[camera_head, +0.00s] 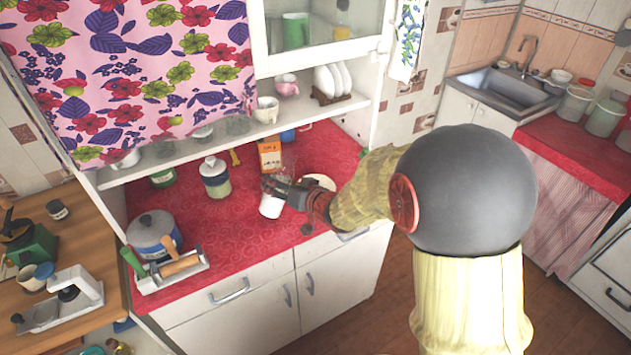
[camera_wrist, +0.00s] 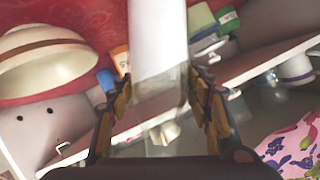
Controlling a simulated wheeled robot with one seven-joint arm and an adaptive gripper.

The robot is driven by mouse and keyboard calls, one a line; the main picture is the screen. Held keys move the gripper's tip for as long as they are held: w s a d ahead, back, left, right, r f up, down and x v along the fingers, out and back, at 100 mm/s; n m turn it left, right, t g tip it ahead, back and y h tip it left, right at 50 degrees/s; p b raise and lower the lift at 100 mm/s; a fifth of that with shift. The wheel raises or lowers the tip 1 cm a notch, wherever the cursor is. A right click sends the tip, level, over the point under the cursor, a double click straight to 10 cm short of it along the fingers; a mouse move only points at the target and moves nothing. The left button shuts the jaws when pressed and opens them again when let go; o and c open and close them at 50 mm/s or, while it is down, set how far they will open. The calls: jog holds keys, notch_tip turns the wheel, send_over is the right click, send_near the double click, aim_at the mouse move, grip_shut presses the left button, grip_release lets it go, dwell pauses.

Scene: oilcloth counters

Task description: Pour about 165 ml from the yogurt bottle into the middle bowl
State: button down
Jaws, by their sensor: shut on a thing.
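My gripper (camera_head: 290,193) is over the front part of the red counter, shut on the white yogurt bottle (camera_head: 271,205). In the head view the bottle leans a little, and my gripper hides part of it. In the wrist view the white bottle (camera_wrist: 158,38) stands between the two fingers (camera_wrist: 160,97). A cream bowl (camera_head: 319,181) sits just to the right of my gripper, mostly hidden behind my arm. The wrist view shows a bowl with a brown band (camera_wrist: 48,50) at the upper left, apart from the bottle. I cannot tell which bowl is the middle one. No poured liquid is visible.
An orange carton (camera_head: 270,157) and a lidded jar (camera_head: 215,180) stand behind the bottle on the red counter (camera_head: 235,235). A blue pot (camera_head: 152,236) and a tray with a rolling pin (camera_head: 172,276) are at the left. A shelf (camera_head: 225,137) overhangs the back.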

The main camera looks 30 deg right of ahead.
jog(key=shift+d+f+m+y+p, duration=0.3)
jog(key=shift+m+y, duration=0.2)
jog(key=shift+m, duration=0.5)
jog(key=a+f+m+t+y+b, duration=0.1)
jog(key=f+m+b, duration=0.1)
jog(key=shift+a+m+y, duration=0.1)
jog(key=shift+m+y, duration=0.2)
jog(key=f+m+b, duration=0.1)
jog(key=m+y+b, duration=0.1)
jog(key=b, duration=0.1)
jog(key=shift+a+f+m+t, duration=0.3)
jog(key=shift+a+f, duration=0.05)
jog(key=shift+f, duration=0.05)
jog(key=shift+d+r+p, duration=0.15)
jog(key=shift+r+p, duration=0.25)
jog(key=shift+r, duration=0.1)
jog(key=shift+d+r+m+p, duration=0.2)
jog(key=shift+d+m+p, duration=0.05)
jog(key=shift+m+p, duration=0.15)
jog(key=shift+d+r+m+t+p, duration=0.3)
jog(key=shift+r+p, duration=0.1)
jog(key=shift+p, duration=0.15)
jog(key=shift+y, duration=0.3)
jog(key=shift+a+m, duration=0.25)
jog(key=shift+m, duration=0.05)
jog(key=shift+a+m+p, duration=0.15)
jog(key=shift+m+p, duration=0.15)
jog(key=shift+p, duration=0.15)
